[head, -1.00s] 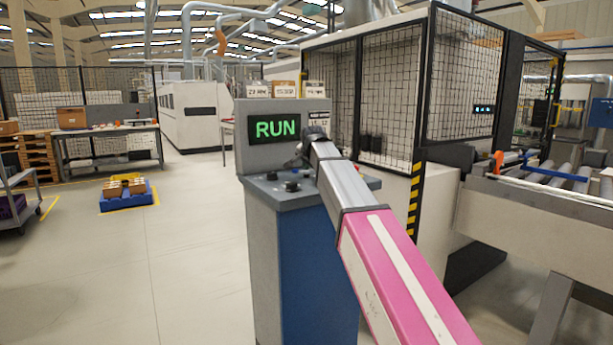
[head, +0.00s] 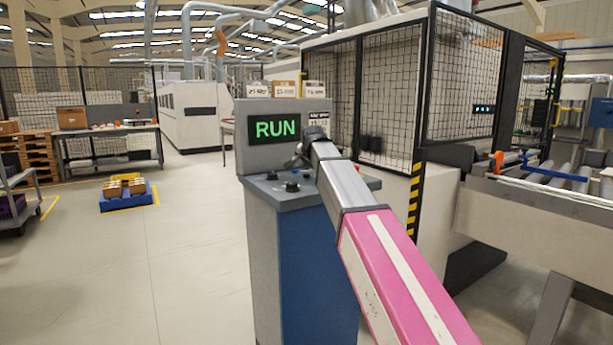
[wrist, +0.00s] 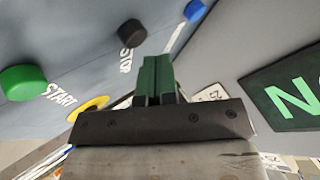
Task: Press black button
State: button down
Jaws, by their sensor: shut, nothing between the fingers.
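The black button (wrist: 132,33) is a short round knob on the grey panel, with the word STOP beside it in the wrist view. My gripper (wrist: 157,62) has its green fingers pressed together and empty. In the wrist view the fingertips appear below and right of the black button, with a small gap in the picture; I cannot tell the depth between them. In the head view my arm covers part of the console (head: 305,265), and the gripper is mostly hidden at its far end. Small dark knobs (head: 292,187) show on the console top there.
A green START button (wrist: 22,82), a blue button (wrist: 194,10) and a partly hidden yellow piece (wrist: 88,105) are on the same panel. The RUN screen (head: 275,129) stands behind the panel. A mesh enclosure (head: 470,80) is to the right; open floor is left.

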jog(key=shift+f, duration=0.9)
dwell(0.8)
jog(key=shift+r, duration=0.95)
jog(key=shift+r, duration=2.5)
